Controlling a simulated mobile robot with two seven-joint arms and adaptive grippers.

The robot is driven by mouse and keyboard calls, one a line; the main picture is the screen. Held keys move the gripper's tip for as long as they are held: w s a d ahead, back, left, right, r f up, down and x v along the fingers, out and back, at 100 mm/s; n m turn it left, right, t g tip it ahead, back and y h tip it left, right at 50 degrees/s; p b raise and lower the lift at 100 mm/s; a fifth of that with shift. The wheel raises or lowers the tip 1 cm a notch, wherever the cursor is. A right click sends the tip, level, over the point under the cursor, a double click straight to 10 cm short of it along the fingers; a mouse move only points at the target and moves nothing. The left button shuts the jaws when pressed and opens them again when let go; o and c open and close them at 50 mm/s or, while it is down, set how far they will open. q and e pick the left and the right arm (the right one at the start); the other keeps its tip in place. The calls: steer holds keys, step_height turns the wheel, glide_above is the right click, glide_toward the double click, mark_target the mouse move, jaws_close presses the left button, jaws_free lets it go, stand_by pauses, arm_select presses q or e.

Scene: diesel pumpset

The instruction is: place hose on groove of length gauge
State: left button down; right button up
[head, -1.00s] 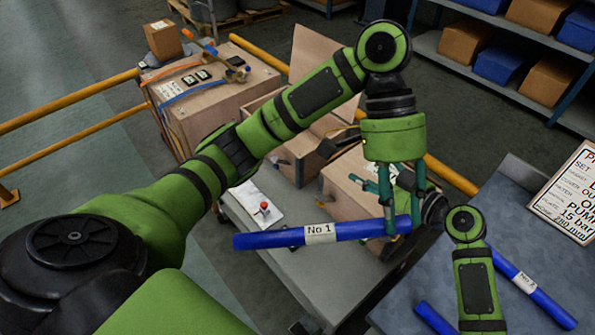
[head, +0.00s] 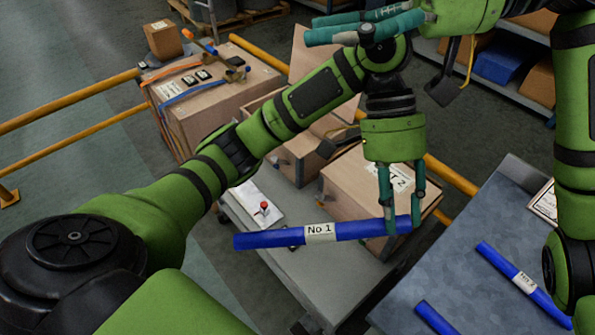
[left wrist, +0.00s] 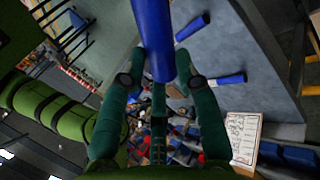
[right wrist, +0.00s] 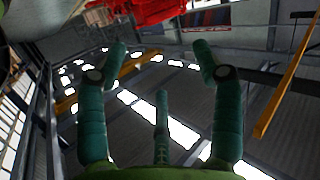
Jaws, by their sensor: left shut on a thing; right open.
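A blue hose (head: 280,238) with a white "No 1" label is held near its right end by my left gripper (head: 403,222). It lies almost level in the head view, in front of the cart and boxes, its long free part reaching left. In the left wrist view the blue hose (left wrist: 152,38) sits between the fingers of my left gripper (left wrist: 160,75). My right gripper (head: 365,27) is at the top of the head view, open and empty. In the right wrist view its spread fingers (right wrist: 162,62) face the ceiling. I cannot make out the length gauge or its groove.
A grey-blue table (head: 450,262) at the right bears another labelled hose (head: 522,282) and a partly cut-off blue piece (head: 434,318). A sign (head: 543,203) stands at its far side. The grey cart (head: 290,268) carries wooden boxes (head: 350,190). A yellow rail (head: 452,176) runs behind.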

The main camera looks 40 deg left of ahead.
steer(key=s+a+f+t+h, duration=0.2)
steer(key=s+a+f+h, duration=0.1)
steer(key=s+f+h, duration=0.35)
steer(key=m+t+h, duration=0.1)
steer(key=t+h, duration=0.5)
steer(key=h, duration=0.1)
glide_toward(298, 230)
step_height(298, 230, down, 10)
steer(key=shift+r, duration=0.1)
steer(key=shift+w, duration=0.1)
steer(key=c, duration=1.3)
arm_select(q)
steer(key=c, duration=0.8)
jaws_free()
steer(key=shift+c, duration=0.2)
arm_select(e)
jaws_close()
